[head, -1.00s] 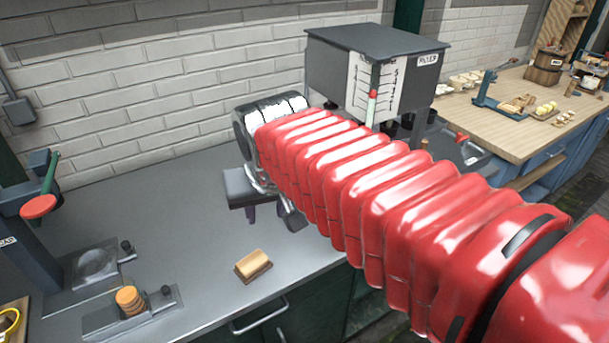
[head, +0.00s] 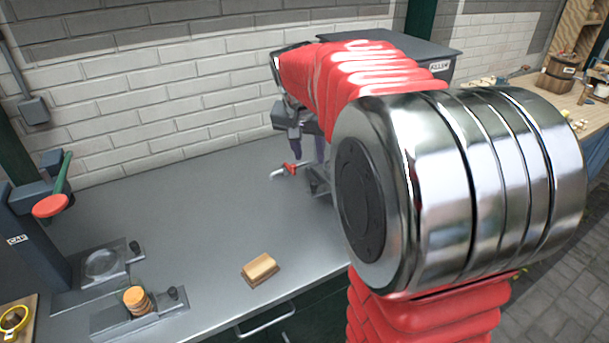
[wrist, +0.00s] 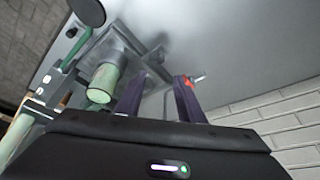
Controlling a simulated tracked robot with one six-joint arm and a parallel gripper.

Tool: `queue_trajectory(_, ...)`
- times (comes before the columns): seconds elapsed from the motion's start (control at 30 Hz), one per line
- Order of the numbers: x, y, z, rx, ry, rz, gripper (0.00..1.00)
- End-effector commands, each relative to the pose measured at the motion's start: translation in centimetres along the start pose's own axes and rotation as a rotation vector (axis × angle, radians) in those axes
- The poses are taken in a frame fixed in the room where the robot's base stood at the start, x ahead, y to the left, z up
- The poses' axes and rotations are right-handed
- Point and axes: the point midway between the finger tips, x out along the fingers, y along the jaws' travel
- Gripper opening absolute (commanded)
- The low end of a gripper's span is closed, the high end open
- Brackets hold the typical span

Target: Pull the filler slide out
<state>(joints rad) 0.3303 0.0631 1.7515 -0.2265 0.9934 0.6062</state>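The grey filler box (head: 437,66), with a partly covered label, stands at the back right in the head view. My arm hides most of it and whatever is under it. My gripper (head: 308,158) points down left of it, over the bench. In the wrist view my gripper (wrist: 158,82) has two purple fingers set apart. A grey metal piece (wrist: 153,57) lies beyond and partly between them; I cannot tell whether it is the slide, or whether they touch it. A pale green cylinder (wrist: 103,82) is left of the fingers. A red-handled part (head: 291,169) shows just left of the fingers.
At the left stands a dark press with a red-ended green lever (head: 51,205). A low fixture holds a stack of orange discs (head: 136,299). A small tan block (head: 260,267) lies near the front edge. The bench between is clear; the brick wall (head: 150,90) closes the back.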

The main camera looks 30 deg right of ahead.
Motion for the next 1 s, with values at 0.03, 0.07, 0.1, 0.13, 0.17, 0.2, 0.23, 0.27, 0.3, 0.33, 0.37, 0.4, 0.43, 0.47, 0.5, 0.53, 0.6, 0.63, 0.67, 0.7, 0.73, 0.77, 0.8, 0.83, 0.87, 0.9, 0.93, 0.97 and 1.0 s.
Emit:
queue_trajectory(0.03, 0.0, 0.0, 0.0, 0.0, 0.0, 0.0, 0.35)
queue_trajectory(0.07, 0.0, 0.0, 0.0, 0.0, 0.0, 0.0, 0.35)
queue_trajectory(0.1, 0.0, 0.0, 0.0, -0.001, 0.0, 0.0, 0.35)
queue_trajectory(0.13, -0.1, 0.0, 0.0, -0.001, 0.0, -0.001, 0.35)
queue_trajectory(0.17, -0.1, 0.0, 0.0, -0.001, 0.0, -0.001, 0.35)
queue_trajectory(0.2, -0.1, 0.0, 0.0, -0.001, 0.0, -0.001, 0.35)
queue_trajectory(0.23, 0.0, 0.0, 0.0, -0.002, 0.0, -0.001, 0.35)
queue_trajectory(0.27, 0.0, 0.0, 0.1, -0.002, 0.0, -0.001, 0.35)
queue_trajectory(0.3, 0.1, 0.0, 0.1, -0.002, 0.0, -0.001, 0.35)
queue_trajectory(0.33, 0.2, 0.0, 0.1, -0.002, 0.0, -0.001, 0.35)
queue_trajectory(0.37, 0.3, 0.0, 0.1, -0.002, -0.001, 0.0, 0.35)
queue_trajectory(0.4, 0.6, 0.0, 0.1, -0.002, -0.001, 0.0, 0.35)
queue_trajectory(0.43, 0.8, 0.0, 0.1, -0.002, -0.001, 0.0, 0.35)
queue_trajectory(0.47, 1.0, -0.1, 0.1, -0.002, 0.0, -0.001, 0.35)
queue_trajectory(0.5, 1.4, -0.1, 0.1, -0.002, 0.0, -0.001, 0.35)
queue_trajectory(0.53, 1.8, 0.0, 0.1, -0.002, -0.001, 0.0, 0.35)
queue_trajectory(0.6, 2.8, 0.0, 0.1, -0.003, -0.002, 0.0, 0.35)
queue_trajectory(0.63, 3.2, 0.0, 0.1, -0.003, -0.003, 0.0, 0.35)
queue_trajectory(0.67, 3.7, 0.0, 0.1, -0.002, -0.003, 0.001, 0.35)
queue_trajectory(0.7, 4.3, 0.0, 0.1, -0.002, -0.002, 0.0, 0.35)
queue_trajectory(0.73, 4.7, 0.0, 0.1, -0.002, -0.002, 0.0, 0.35)
queue_trajectory(0.77, 5.2, 0.0, 0.1, -0.002, -0.003, 0.001, 0.35)
queue_trajectory(0.8, 5.8, 0.0, 0.1, -0.003, -0.002, 0.0, 0.35)
queue_trajectory(0.83, 6.3, 0.0, 0.1, -0.003, -0.002, 0.0, 0.35)
queue_trajectory(0.87, 6.7, 0.0, 0.1, -0.003, -0.003, 0.001, 0.35)
queue_trajectory(0.9, 7.4, 0.0, 0.1, -0.003, -0.002, 0.0, 0.35)
queue_trajectory(0.93, 7.9, 0.0, 0.1, -0.003, -0.003, 0.001, 0.35)
queue_trajectory(0.97, 8.3, 0.0, 0.2, -0.004, -0.003, 0.001, 0.35)
queue_trajectory(1.0, 8.9, 0.0, 0.1, -0.004, -0.002, 0.0, 0.35)
